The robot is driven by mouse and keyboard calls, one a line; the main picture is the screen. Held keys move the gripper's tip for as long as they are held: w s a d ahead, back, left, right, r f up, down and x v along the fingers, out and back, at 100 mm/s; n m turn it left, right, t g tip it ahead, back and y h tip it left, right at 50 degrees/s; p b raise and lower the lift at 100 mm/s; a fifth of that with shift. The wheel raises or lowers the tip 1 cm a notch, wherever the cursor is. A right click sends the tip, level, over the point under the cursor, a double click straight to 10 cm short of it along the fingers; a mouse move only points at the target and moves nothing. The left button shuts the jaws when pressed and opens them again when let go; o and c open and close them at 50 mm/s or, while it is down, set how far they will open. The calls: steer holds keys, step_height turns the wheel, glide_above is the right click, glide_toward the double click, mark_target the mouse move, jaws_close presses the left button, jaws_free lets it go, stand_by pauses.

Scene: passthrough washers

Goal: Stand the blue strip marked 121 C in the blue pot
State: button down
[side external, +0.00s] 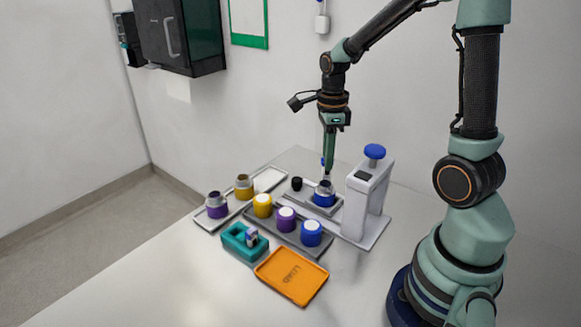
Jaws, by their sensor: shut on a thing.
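My gripper (327,168) points down, its fingers shut on a thin blue piece, the blue strip (322,161). Only a little of the strip shows; its marking is too small to read. The open blue pot (324,199), with a grey rim and dark mouth, stands on the light plate left of the press. My gripper is just above this pot. I cannot tell whether the strip's lower end is inside the mouth. Another blue pot with a white top (311,234) stands in the dark grey tray in front.
The press (366,197) with a blue knob stands close to the right. The dark tray also holds yellow (262,205) and purple (286,219) pots. A teal block (244,242) holds small strips. An orange LOAD tray (291,277) lies in front. Two open pots stand in the left tray (268,179).

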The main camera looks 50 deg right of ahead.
mark_target(326, 178)
steer(key=shift+f, duration=0.2)
steer(key=shift+f, duration=0.85)
steer(key=shift+f, duration=0.15)
steer(key=shift+f, duration=0.4)
steer(key=shift+f, duration=0.25)
stand_by(0.5)
steer(key=shift+f, duration=0.45)
stand_by(0.4)
steer(key=c, duration=0.8)
jaws_free()
